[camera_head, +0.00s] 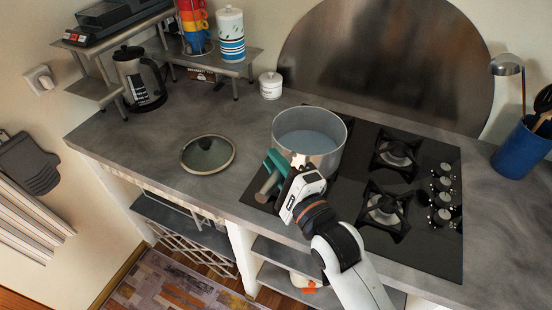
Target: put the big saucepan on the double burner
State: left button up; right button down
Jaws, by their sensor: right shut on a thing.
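The big saucepan (328,162) is a grey metal pot with a pale blue-grey inside, upright over the left part of the black hob (425,257). My right gripper (272,172) has teal fingers and is shut on the saucepan's handle (264,189), at the pot's front left. I cannot tell whether the pot's base touches the hob or hangs just above it. No burner shows under the pot; it and my right arm hide that part, so the double burner cannot be made out. My left gripper is not in view.
Two open burners, back (395,150) and front (384,205), lie right of the pot beside several knobs (444,198). A glass lid (208,154) lies on the counter at left. A white jar (271,86) stands behind the pot. A blue utensil pot (521,150) stands far right.

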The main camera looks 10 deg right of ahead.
notch_tip(320, 180, down, 5)
jog(key=b, duration=0.5)
jog(key=shift+w+f, duration=0.15)
jog(key=shift+f, duration=0.45)
dwell(1.1)
